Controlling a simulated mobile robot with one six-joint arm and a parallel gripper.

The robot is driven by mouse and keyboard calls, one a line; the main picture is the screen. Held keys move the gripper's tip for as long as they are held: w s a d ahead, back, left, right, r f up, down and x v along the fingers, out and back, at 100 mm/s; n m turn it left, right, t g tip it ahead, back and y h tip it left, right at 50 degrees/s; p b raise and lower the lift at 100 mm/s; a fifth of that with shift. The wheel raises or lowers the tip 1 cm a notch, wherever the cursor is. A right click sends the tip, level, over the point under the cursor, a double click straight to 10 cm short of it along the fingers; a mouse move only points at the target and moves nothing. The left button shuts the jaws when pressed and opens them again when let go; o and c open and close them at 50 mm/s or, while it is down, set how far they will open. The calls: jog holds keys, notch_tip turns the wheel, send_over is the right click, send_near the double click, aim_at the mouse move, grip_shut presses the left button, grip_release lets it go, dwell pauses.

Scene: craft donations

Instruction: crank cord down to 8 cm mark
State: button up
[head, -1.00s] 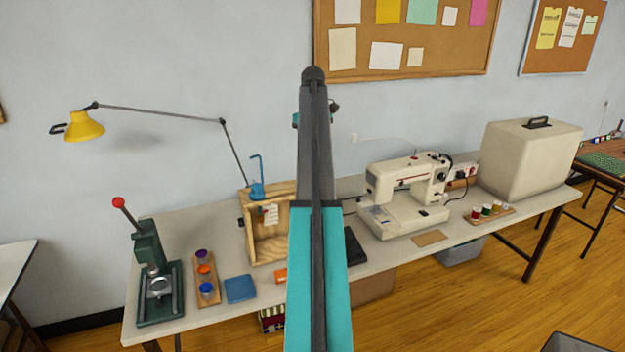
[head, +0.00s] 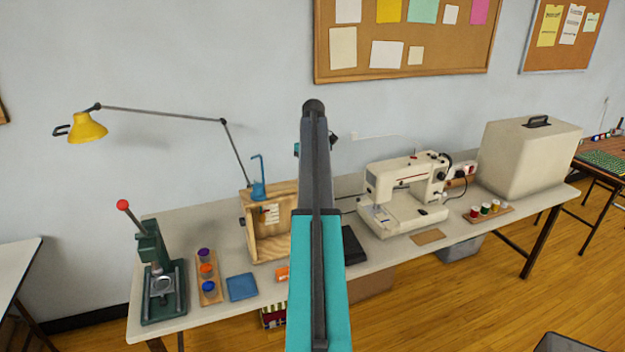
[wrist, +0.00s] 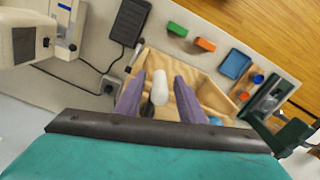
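A light wooden open-fronted box (head: 274,244) stands on the long table, left of my arm. A blue crank (head: 257,182) with a tall bent rod sits on its top, and a pale card (head: 271,214) shows inside. I cannot make out a cord or any mark. In the wrist view my gripper (wrist: 160,80) has its two purple fingers apart above the wooden box (wrist: 205,92). A white rounded piece (wrist: 160,90) shows between the fingers; I cannot tell what it belongs to or whether they touch it. My arm hides the gripper in the head view.
A sewing machine (head: 410,195) and a black pedal (head: 353,246) are right of the box. A green press (head: 160,280), paint pots on a wooden strip (head: 209,290) and a blue tray (head: 242,287) are left. A yellow lamp (head: 87,127) reaches over the left end.

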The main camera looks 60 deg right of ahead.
grip_shut()
jog(key=shift+a, duration=0.45)
jog(key=shift+d, duration=0.25)
jog(key=shift+s+d, duration=0.15)
jog(key=shift+d, duration=0.05)
